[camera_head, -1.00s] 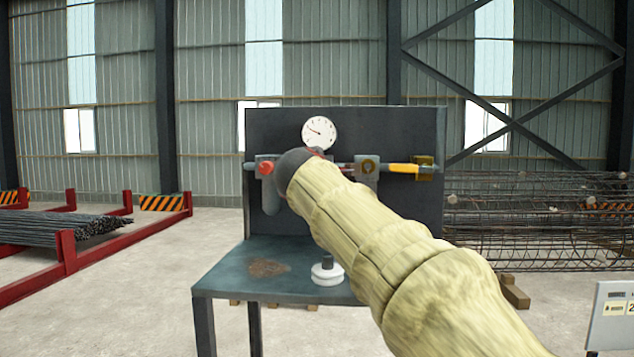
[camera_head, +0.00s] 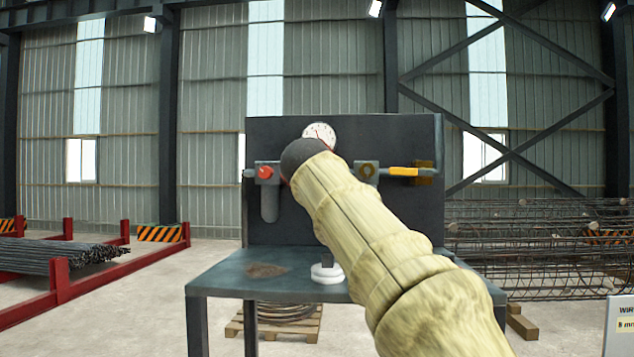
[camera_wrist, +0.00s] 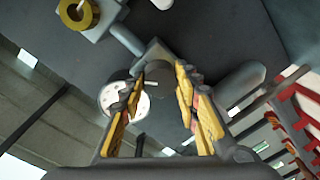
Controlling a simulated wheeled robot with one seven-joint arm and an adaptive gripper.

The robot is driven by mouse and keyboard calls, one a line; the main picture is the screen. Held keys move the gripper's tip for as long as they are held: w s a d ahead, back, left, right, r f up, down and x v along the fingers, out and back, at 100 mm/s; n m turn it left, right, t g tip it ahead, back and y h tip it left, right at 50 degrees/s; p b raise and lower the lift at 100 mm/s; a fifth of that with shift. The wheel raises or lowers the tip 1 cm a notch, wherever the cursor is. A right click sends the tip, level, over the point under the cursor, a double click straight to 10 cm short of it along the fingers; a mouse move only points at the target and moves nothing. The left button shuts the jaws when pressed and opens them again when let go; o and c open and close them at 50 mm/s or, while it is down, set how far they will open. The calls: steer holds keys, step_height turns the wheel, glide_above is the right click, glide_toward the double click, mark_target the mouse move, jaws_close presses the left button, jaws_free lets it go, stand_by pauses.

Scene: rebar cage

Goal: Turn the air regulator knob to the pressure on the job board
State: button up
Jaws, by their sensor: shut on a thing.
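The air regulator knob (camera_wrist: 160,88) is a dark round shape between my yellow fingers in the wrist view. My gripper (camera_wrist: 162,72) is shut on it, a finger on either side. In the head view my sleeved arm hides the gripper and the knob. The round white pressure gauge (camera_head: 319,132) shows above my wrist, its lower part hidden. It also shows left of the fingers in the wrist view (camera_wrist: 112,99). Its reading is too small to tell. A white board (camera_head: 620,328) is cut off at the right edge; only part of its lettering shows.
The dark back panel (camera_head: 285,140) carries a red knob (camera_head: 265,172) on the left and a yellow-handled valve (camera_head: 402,172) on the right. A white round object (camera_head: 327,273) stands on the bench (camera_head: 225,283). Rebar cages (camera_head: 550,245) lie to the right.

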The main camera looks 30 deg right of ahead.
steer(key=shift+w+f+m+b, duration=0.1)
steer(key=shift+f+m+b, duration=0.1)
steer(key=shift+m+b, duration=0.3)
steer(key=o, duration=1.2)
steer(key=shift+r, duration=0.1)
steer(key=shift+c, duration=0.2)
steer(key=v, duration=1.2)
